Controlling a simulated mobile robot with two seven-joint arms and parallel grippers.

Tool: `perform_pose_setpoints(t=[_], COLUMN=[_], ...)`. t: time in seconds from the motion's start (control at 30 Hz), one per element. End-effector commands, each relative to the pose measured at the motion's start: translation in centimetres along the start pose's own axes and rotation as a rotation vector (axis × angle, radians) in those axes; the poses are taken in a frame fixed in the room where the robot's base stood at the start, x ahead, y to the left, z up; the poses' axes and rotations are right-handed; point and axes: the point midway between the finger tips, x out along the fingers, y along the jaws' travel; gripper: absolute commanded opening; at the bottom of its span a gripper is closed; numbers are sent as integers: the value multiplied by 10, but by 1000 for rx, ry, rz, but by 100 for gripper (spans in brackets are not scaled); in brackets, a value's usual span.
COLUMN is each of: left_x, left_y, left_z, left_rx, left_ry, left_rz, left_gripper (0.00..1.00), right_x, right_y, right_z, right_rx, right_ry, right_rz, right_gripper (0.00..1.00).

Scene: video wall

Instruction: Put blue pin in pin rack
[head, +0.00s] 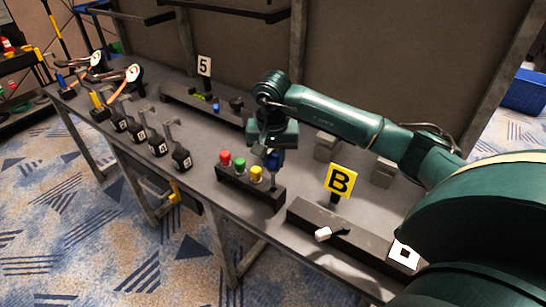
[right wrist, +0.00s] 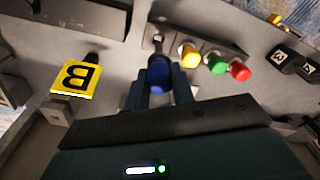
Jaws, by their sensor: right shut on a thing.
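The pin rack (head: 243,190) is a dark block on the table that bears a red pin (head: 225,157), a green pin (head: 239,165) and a yellow pin (head: 256,173) in a row. My right gripper (head: 273,153) points down at the rack's right end, shut on the blue pin (head: 276,162). In the right wrist view the blue pin (right wrist: 158,74) sits between the two fingers, beside the yellow pin (right wrist: 188,54) and at the end of the rack (right wrist: 216,46). I cannot tell whether its lower end touches the rack. My left gripper is not in view.
A yellow B sign (head: 340,180) stands right of the rack, behind a long dark tray (head: 318,217) with a white-headed tool. Several dark numbered holders (head: 158,147) stand to the left. A 5 sign (head: 204,66) and another tray are at the back.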

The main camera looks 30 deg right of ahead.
Motion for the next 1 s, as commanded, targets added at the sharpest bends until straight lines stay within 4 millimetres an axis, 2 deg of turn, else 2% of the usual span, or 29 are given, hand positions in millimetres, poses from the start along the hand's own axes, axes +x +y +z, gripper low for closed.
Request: perform_pose_setpoints(t=[1.0], left_x=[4], left_y=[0], left_z=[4], left_rx=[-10], left_ry=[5], left_rz=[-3], left_gripper=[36], right_x=[6], right_y=[0], right_z=[1], right_rx=[0], right_ry=[1], right_rz=[0], right_gripper=[1])
